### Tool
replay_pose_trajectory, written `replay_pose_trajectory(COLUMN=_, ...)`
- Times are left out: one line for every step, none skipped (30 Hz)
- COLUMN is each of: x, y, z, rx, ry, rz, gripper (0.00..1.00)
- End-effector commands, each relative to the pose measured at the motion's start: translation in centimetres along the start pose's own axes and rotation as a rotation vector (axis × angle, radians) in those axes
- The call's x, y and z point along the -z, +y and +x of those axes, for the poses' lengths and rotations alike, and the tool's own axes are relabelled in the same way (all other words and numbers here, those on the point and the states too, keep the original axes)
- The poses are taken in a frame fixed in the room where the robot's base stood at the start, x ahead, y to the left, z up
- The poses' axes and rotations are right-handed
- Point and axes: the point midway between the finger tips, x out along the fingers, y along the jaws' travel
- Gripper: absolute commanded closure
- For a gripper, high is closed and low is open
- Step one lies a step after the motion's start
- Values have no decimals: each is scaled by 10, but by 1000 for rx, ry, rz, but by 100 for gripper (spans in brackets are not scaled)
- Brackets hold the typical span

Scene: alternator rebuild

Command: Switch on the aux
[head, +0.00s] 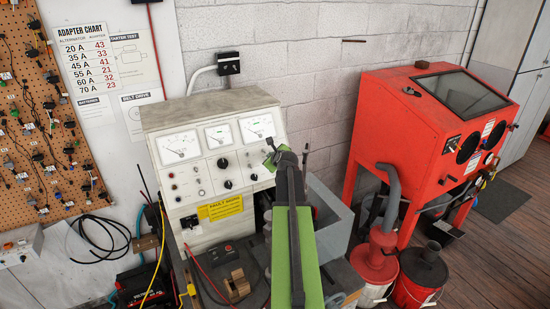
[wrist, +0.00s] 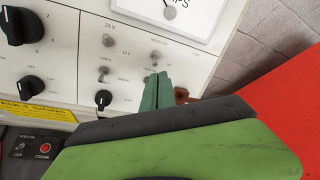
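The white test bench panel (head: 213,165) carries dials, knobs and toggle switches. In the wrist view, one small metal toggle (wrist: 155,57) stands just above my gripper (wrist: 157,88). Two more toggles, an upper one (wrist: 107,40) and a lower one (wrist: 103,73), are to its left. The small labels are too blurred to tell which is the aux. My gripper's green fingertips appear together, with nothing seen between them, close to the panel. In the head view my gripper (head: 274,158) is in front of the panel's right side and hides part of it.
Black knobs (wrist: 31,87) and a red crank button (wrist: 43,149) are left of my gripper in the wrist view. A reddish-brown part (wrist: 182,95) is close on its right. A red blasting cabinet (head: 405,125) stands to the right of the bench.

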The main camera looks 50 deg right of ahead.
Motion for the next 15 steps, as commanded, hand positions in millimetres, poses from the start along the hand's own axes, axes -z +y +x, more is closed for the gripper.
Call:
replay_pose_trajectory(x=-13, y=-8, z=-12, rx=-1, ry=1, rz=-2, gripper=100)
replay_pose_trajectory(x=-17, y=-11, z=-16, rx=-2, ry=2, rz=-2, gripper=100)
replay_pose_trajectory(x=-22, y=-14, z=-22, rx=-2, ry=3, rz=-3, gripper=100)
replay_pose_trajectory(x=-26, y=-16, z=-26, rx=-3, ry=4, rz=-3, gripper=100)
replay_pose_trajectory(x=-29, y=-18, z=-31, rx=-3, ry=5, rz=-4, gripper=100)
replay_pose_trajectory(x=-34, y=-21, z=-36, rx=-4, ry=6, rz=-4, gripper=100)
replay_pose_trajectory(x=-37, y=-23, z=-40, rx=-4, ry=7, rz=-5, gripper=100)
replay_pose_trajectory(x=-40, y=-25, z=-44, rx=-4, ry=8, rz=-5, gripper=100)
replay_pose_trajectory(x=-43, y=-27, z=-47, rx=-5, ry=9, rz=-5, gripper=100)
replay_pose_trajectory(x=-44, y=-28, z=-49, rx=-5, ry=9, rz=-6, gripper=100)
replay_pose_trajectory(x=-45, y=-28, z=-51, rx=-5, ry=10, rz=-6, gripper=100)
replay_pose_trajectory(x=-46, y=-28, z=-52, rx=-5, ry=10, rz=-6, gripper=100)
replay_pose_trajectory(x=-46, y=-28, z=-52, rx=-6, ry=11, rz=-7, gripper=100)
replay_pose_trajectory(x=-46, y=-28, z=-52, rx=-6, ry=11, rz=-7, gripper=100)
replay_pose_trajectory(x=-45, y=-27, z=-52, rx=-6, ry=11, rz=-7, gripper=100)
